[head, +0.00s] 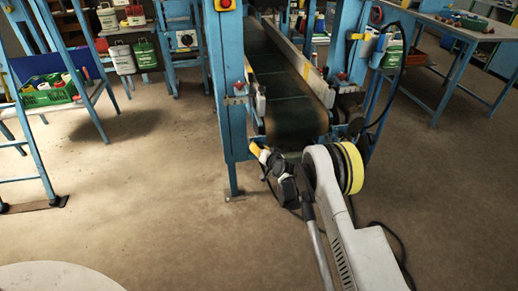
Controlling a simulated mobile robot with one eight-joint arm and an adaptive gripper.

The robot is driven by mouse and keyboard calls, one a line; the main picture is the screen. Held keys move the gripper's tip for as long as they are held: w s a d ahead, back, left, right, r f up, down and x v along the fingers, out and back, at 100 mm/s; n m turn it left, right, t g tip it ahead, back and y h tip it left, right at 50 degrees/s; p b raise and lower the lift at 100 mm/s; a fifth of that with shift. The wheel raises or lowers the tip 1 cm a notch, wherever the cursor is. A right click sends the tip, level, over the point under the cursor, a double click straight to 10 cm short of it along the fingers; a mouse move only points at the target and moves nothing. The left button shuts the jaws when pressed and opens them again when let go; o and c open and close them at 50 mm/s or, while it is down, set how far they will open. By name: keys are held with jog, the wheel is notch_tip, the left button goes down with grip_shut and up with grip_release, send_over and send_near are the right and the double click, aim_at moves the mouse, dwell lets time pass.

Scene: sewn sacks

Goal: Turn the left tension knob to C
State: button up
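A white plate with a round dark dial-like part (186,40) is on a blue stand in the upper left of the head view. It is too small for me to read any letters or a pointer, and I cannot tell whether it is a tension knob. No other knob is clear. What looks like my gripper (262,153) is at the end of my arm, near the conveyor's lower front end. It is well apart from the dial-like part, low and to its right. Its fingers are too small to tell open from shut.
A blue-framed conveyor (275,80) with a dark belt stands behind my arm. A blue-legged workbench (455,25) is right. A cable (398,262) lies on the floor. Open floor is left of centre.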

jog(key=m+y, duration=0.2)
jog(key=m, duration=0.1)
dwell(0.4)
jog(key=shift+m, duration=0.4)
jog(key=o, duration=1.2)
jog(key=shift+a, duration=0.1)
jog(key=shift+c, duration=0.2)
jog(key=shift+s, duration=0.1)
jog(key=v, duration=1.2)
jog(key=shift+f, duration=0.15)
